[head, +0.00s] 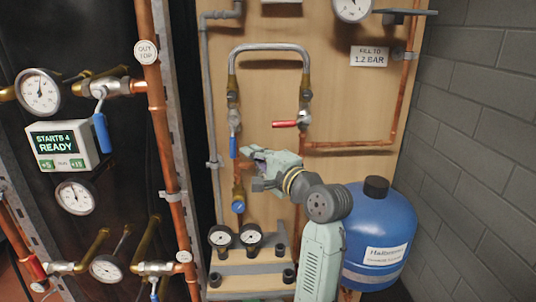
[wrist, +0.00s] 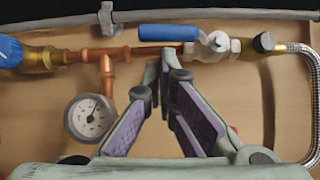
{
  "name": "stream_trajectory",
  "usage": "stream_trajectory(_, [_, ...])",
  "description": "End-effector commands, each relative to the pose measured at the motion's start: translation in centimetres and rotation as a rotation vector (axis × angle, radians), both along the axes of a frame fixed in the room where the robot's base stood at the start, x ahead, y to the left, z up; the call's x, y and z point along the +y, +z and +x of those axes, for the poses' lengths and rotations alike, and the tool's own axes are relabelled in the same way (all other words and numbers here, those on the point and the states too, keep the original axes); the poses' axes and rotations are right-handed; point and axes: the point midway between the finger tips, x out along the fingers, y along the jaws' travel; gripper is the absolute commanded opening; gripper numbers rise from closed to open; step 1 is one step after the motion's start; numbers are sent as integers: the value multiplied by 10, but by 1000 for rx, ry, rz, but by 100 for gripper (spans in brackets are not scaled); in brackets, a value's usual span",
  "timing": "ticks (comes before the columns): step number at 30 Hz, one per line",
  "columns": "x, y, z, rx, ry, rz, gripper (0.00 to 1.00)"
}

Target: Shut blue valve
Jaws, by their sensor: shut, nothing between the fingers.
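On the wooden board in the head view, a valve with a blue lever (head: 233,147) sits on the left vertical pipe, its lever pointing down along the pipe. In the wrist view the blue lever (wrist: 168,33) lies in line with the copper pipe, joined to a metal valve body (wrist: 212,46). My gripper (head: 250,157) is just right of and slightly below the lever in the head view. Nothing shows between the fingers. Whether they touch the lever I cannot tell.
A red lever (head: 284,124) is on the parallel pipe to the right. A blue round knob (head: 238,207) and gauges (head: 251,236) are below. A blue tank (head: 378,232) stands right of my arm. Another blue-handled valve (head: 101,132) is on the left rig.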

Motion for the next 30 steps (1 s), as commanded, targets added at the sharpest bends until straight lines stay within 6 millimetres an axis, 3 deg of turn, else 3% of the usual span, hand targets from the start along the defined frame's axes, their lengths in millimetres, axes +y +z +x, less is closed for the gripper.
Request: stream_trajectory(30, [13, -4, 1, 1, 1, 87, 0])
